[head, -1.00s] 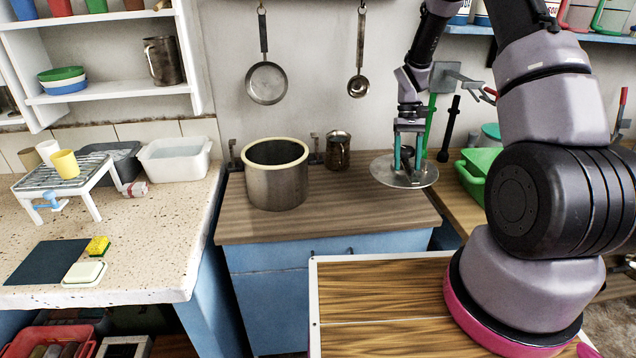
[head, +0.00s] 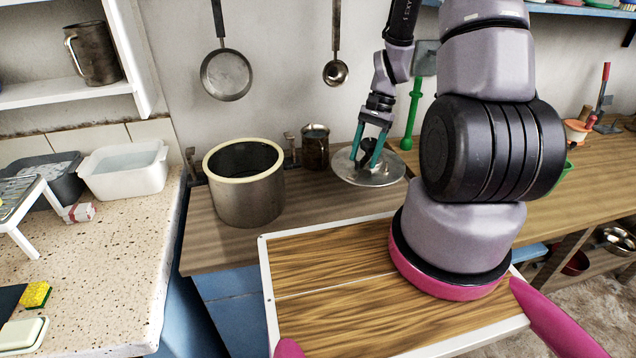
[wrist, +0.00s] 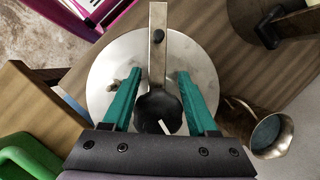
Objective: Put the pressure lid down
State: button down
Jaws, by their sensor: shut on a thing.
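The pressure lid (head: 348,172) is a round grey metal disc with a black knob and a flat bar across its top. My gripper (head: 368,158) holds it by the knob, the two teal fingers closed around it. In the wrist view the lid (wrist: 110,75) lies below my gripper (wrist: 160,100), with the black knob (wrist: 157,108) between the fingers. The lid is over the wooden counter, right of the pot; I cannot tell whether it touches the wood. The open steel pot (head: 245,200) with a cream rim stands upright on the counter.
A dark metal mug (head: 315,147) stands between pot and lid, and in the wrist view the mug (wrist: 271,133) is close to the lid's edge. A pan (head: 226,74) and a ladle (head: 336,72) hang on the wall. The wooden counter (head: 290,195) is clear before the mug.

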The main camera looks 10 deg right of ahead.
notch_tip(320, 180, down, 9)
jog(key=shift+f, duration=0.1)
dwell(0.4)
jog(key=shift+f, duration=0.1)
jog(key=shift+c, duration=0.9)
grip_release()
